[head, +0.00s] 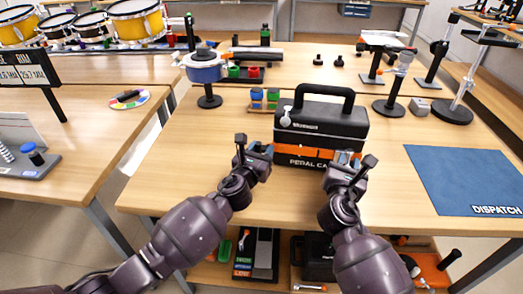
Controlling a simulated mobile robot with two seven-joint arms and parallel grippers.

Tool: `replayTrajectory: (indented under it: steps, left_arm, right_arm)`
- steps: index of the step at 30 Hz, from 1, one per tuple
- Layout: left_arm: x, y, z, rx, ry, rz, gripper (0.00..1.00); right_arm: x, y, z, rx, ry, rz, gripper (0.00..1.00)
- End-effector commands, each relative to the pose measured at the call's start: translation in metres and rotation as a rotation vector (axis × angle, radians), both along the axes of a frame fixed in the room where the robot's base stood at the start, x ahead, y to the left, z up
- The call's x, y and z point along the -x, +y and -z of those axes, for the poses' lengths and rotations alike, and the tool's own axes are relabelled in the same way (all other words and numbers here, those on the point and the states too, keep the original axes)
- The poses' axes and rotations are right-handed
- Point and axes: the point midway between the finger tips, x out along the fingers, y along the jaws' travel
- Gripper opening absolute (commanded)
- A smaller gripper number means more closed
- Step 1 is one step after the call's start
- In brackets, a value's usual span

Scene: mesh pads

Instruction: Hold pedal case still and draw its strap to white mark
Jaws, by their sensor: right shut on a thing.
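The pedal case (318,120) is a black box with a raised carry handle, standing upright on the wooden table. An orange strap (305,154) runs across its lower front, above a label that reads PEDAL CA, the rest hidden by my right gripper. My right gripper (347,158) is at the right part of the front, shut on the strap. My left gripper (254,150) is beside the case's front left edge; its finger gap and any contact are too small to tell. I cannot make out the white mark on the case.
A blue DISPATCH mat (463,180) lies to the right. Small colored blocks (264,97) sit behind the case at left. A blue drum on a stand (206,72) is back left, black-based stands (392,105) back right. The table front left is clear.

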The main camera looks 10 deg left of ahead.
Motion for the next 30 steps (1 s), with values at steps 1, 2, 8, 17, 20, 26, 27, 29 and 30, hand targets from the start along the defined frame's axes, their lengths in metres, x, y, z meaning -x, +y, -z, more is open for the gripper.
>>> replayTrajectory:
  steps: [1, 2, 8, 17, 20, 26, 27, 29, 30]
  left_arm:
    - [0.000, 0.000, 0.004, 0.000, 0.004, 0.000, 0.21]
    - [0.000, 0.000, 0.004, 0.000, 0.004, 0.000, 0.17]
    - [0.000, 0.001, 0.004, -0.001, 0.004, -0.001, 0.00]
    - [-0.002, 0.037, 0.004, -0.004, 0.002, -0.003, 0.00]
    - [-0.003, 0.047, 0.004, -0.004, 0.003, -0.003, 0.00]
    - [-0.003, 0.053, 0.004, -0.002, 0.004, -0.004, 0.00]
    - [-0.003, 0.052, 0.004, -0.002, 0.004, -0.004, 0.00]
    - [-0.003, 0.053, 0.004, -0.002, 0.004, -0.004, 0.00]
    - [-0.003, 0.052, 0.004, -0.002, 0.004, -0.005, 0.00]
  right_arm:
    - [0.001, 0.000, 0.010, 0.000, 0.018, 0.001, 0.00]
    - [0.001, 0.000, 0.010, 0.000, 0.018, 0.001, 0.00]
    - [0.001, -0.001, 0.010, 0.000, 0.017, 0.002, 0.00]
    - [0.001, -0.001, 0.010, 0.000, 0.016, 0.003, 0.00]
    - [0.001, -0.001, 0.009, 0.000, 0.016, 0.003, 0.00]
    - [0.001, -0.001, 0.009, 0.001, 0.016, 0.003, 0.00]
    - [0.001, -0.001, 0.009, 0.001, 0.015, 0.003, 0.00]
    - [0.001, -0.002, 0.009, 0.001, 0.015, 0.003, 0.00]
    - [0.001, -0.002, 0.009, 0.001, 0.015, 0.003, 0.00]
